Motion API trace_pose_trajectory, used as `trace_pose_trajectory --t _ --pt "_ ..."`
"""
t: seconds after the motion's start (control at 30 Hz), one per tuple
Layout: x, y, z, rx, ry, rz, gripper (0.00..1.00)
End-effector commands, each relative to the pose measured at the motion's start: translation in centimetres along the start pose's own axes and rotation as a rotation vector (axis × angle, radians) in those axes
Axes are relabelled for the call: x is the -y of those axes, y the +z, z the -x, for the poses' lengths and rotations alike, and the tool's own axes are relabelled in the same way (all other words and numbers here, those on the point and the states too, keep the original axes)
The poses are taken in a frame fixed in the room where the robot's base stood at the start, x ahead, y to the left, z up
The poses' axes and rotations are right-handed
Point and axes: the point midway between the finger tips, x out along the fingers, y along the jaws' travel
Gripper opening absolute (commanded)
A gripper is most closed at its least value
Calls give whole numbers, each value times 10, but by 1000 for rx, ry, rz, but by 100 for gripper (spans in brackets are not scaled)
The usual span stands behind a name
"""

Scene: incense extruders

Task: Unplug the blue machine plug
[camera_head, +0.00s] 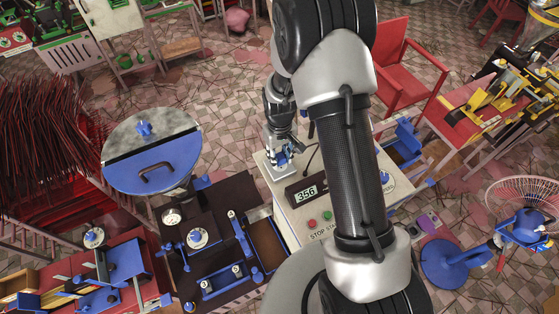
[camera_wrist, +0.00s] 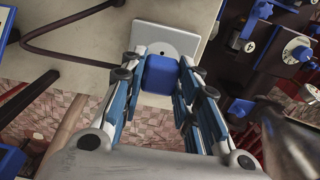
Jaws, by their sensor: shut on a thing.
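In the wrist view, the blue plug (camera_wrist: 161,75) sits between the two fingers of my gripper (camera_wrist: 160,80), which is shut on it. The plug is at the edge of a pale square socket plate (camera_wrist: 172,38) on the cream machine top. Part of the round socket face shows just beyond the plug. I cannot tell whether the plug is still seated in it. In the head view, my gripper (camera_head: 284,152) points down at the socket plate (camera_head: 283,168) at the back left of the cream control box (camera_head: 300,215). The plug is mostly hidden there by the fingers.
The control box carries a display (camera_head: 307,193) reading 356, with red and green buttons in front. A dark cable (camera_wrist: 60,50) runs over the machine top. Dark machinery with blue levers (camera_head: 215,235) stands at left, a blue round-topped hopper (camera_head: 152,160) behind it. A fan (camera_head: 525,215) stands at right.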

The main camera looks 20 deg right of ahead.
Motion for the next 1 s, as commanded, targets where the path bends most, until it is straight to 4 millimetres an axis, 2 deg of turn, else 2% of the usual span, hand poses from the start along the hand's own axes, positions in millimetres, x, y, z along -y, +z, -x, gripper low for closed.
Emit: trace_pose_trajectory --t 1.0 --pt "0 0 38 1 0 0 0"
